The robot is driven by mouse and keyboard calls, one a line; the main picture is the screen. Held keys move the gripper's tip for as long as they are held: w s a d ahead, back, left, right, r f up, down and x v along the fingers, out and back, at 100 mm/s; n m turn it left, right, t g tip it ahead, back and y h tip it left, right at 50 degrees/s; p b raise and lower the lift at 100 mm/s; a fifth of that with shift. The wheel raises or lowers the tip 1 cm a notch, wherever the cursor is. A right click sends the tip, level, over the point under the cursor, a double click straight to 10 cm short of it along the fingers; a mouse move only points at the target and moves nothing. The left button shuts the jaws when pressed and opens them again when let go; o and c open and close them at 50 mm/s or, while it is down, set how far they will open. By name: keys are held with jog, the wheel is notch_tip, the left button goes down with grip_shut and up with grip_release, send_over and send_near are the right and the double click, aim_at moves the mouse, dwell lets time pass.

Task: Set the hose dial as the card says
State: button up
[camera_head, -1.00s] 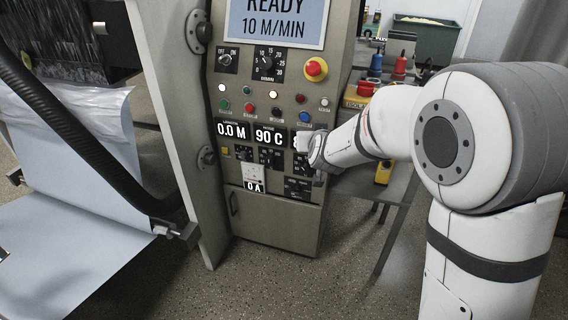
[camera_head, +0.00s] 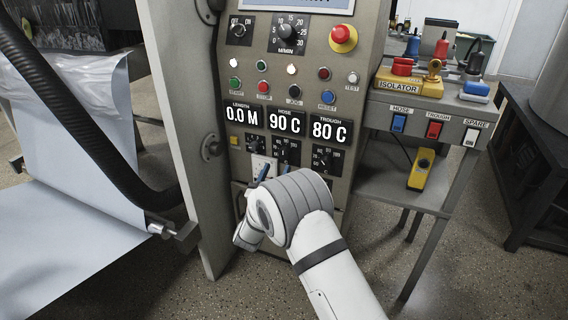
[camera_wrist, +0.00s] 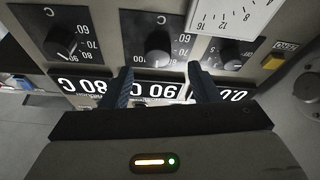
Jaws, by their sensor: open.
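The hose dial is the middle black knob (camera_wrist: 157,47), under the HOSE display reading 90 C (camera_head: 286,122). The wrist view shows it upside down, with a scale around it; its exact setting is hard to read. My gripper (camera_wrist: 162,82) is open and empty. Its two dark blue fingers are apart, and the knob shows beyond and between their tips. I cannot tell whether they touch anything. In the head view my wrist hides most of the gripper, low in front of the panel. I cannot make out a card in either view.
The trough dial (camera_head: 325,158) sits close on the right of the hose dial. A white meter (camera_wrist: 232,15) is near it. A red stop button (camera_head: 343,38) is above. The isolator shelf with HOSE (camera_head: 399,123), TROUGH and SPARE switches stands at right. A black hose (camera_head: 80,125) hangs left.

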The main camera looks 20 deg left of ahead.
aim_at(283, 156)
jog(key=b+x, duration=0.1)
jog(key=x, duration=0.4)
jog(key=shift+w+d, duration=0.1)
jog(key=shift+d, duration=0.05)
jog(key=c, duration=0.9)
jog(key=shift+c, duration=0.3)
